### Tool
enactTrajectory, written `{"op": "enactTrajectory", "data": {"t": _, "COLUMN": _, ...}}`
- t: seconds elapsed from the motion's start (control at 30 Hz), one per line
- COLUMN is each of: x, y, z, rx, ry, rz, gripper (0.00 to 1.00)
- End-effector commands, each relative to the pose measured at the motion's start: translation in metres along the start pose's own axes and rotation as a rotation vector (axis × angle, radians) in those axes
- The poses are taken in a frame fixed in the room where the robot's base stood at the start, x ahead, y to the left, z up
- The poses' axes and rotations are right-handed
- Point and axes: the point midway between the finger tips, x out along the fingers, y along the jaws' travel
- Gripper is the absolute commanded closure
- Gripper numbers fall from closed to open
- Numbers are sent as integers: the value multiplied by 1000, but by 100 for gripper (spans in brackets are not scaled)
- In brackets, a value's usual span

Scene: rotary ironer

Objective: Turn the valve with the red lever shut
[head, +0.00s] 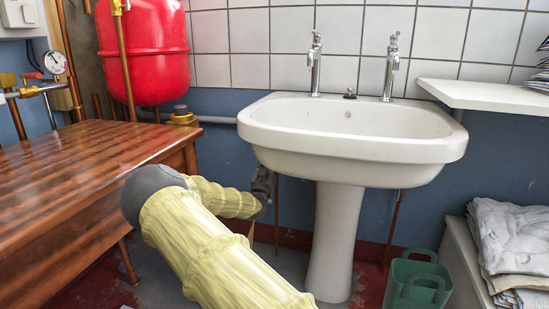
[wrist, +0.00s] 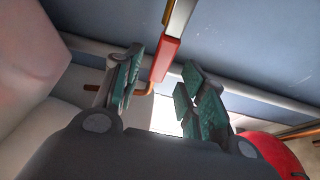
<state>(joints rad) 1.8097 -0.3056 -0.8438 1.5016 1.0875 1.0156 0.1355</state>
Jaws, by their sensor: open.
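A red lever (wrist: 165,58) shows in the wrist view, in the gap between the two finger pads of my gripper (wrist: 162,62). A pale metal-coloured piece (wrist: 180,16) continues from it towards the top edge. The jaws are open, and I cannot tell whether either pad touches the lever. In the head view my gripper (head: 263,186) is below the left side of the sink, mostly hidden by my arm, and the lever beside it is not visible. Another small red handle (head: 32,76) shows at far left by a gauge.
The white sink (head: 355,160) on its pedestal stands right of my gripper. A wooden table (head: 70,170) is at left, with a red tank (head: 145,50) behind. A grey pipe runs along the wall (wrist: 270,100). A green bucket (head: 417,284) and folded cloths (head: 510,235) are at right.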

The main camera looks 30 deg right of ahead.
Motion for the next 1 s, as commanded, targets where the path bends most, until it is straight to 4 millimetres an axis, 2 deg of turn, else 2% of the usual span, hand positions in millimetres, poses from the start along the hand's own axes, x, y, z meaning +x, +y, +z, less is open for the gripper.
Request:
{"op": "enactTrajectory", "data": {"t": 0.1, "x": 17, "y": 0, "z": 3, "rx": 1, "ry": 2, "rz": 0, "gripper": 59}}
{"op": "enactTrajectory", "data": {"t": 0.3, "x": 39, "y": 0, "z": 2, "rx": -1, "ry": 0, "rz": 0, "gripper": 59}}
{"op": "enactTrajectory", "data": {"t": 0.5, "x": 48, "y": 0, "z": 1, "rx": -1, "ry": -1, "rz": 0, "gripper": 59}}
{"op": "enactTrajectory", "data": {"t": 0.73, "x": 48, "y": 0, "z": 0, "rx": -1, "ry": -1, "rz": 0, "gripper": 59}}
{"op": "enactTrajectory", "data": {"t": 0.77, "x": 48, "y": 0, "z": 0, "rx": -1, "ry": -1, "rz": -1, "gripper": 61}}
{"op": "enactTrajectory", "data": {"t": 0.9, "x": 48, "y": 0, "z": 0, "rx": -1, "ry": -1, "rz": -1, "gripper": 86}}
{"op": "enactTrajectory", "data": {"t": 1.0, "x": 48, "y": 0, "z": 0, "rx": -1, "ry": -1, "rz": -1, "gripper": 100}}
